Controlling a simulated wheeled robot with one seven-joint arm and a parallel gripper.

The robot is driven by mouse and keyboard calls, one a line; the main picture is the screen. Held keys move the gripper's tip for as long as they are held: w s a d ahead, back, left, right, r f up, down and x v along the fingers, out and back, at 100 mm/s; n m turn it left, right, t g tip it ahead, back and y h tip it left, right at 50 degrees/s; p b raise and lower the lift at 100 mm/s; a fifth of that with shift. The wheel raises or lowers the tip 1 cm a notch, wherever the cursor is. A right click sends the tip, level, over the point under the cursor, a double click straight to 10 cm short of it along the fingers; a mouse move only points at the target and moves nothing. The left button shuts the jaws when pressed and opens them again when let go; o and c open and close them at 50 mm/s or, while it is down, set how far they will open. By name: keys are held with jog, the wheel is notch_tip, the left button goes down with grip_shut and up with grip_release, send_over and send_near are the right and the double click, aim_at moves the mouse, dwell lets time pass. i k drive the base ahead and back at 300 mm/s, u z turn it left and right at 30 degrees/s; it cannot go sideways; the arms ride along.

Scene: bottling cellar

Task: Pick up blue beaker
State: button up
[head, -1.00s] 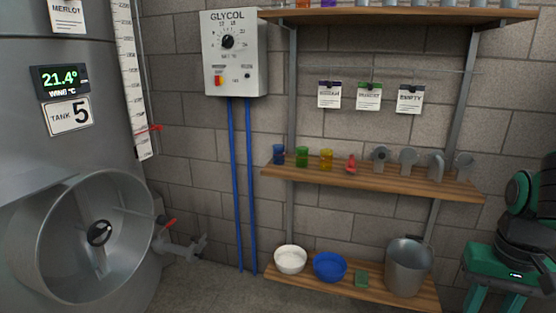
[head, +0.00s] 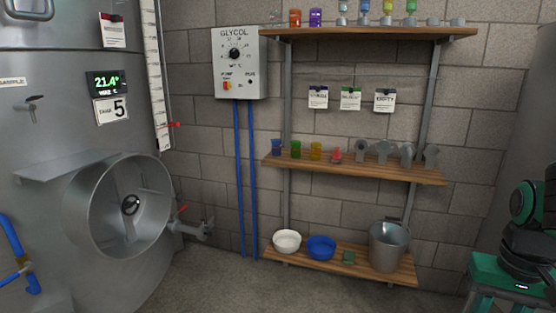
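A small blue beaker (head: 276,147) stands upright at the left end of the middle wooden shelf (head: 400,176). A green beaker (head: 295,149) and a yellow beaker (head: 316,151) stand to its right, apart from it. My gripper is not visible in this view, so its opening and what it may hold cannot be seen.
A red object (head: 337,155) and several grey fittings fill the rest of the middle shelf. The bottom shelf holds a white bowl (head: 287,241), a blue bowl (head: 321,247) and a metal bucket (head: 388,245). A steel tank (head: 55,130) stands left. Floor before the shelves looks clear.

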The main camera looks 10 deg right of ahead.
aim_at(276, 144)
jog(key=z, duration=0.05)
jog(key=k, duration=0.4)
jog(key=u, duration=0.75)
jog(key=i, duration=1.9)
jog(key=z, duration=0.9)
jog(key=i, duration=0.8)
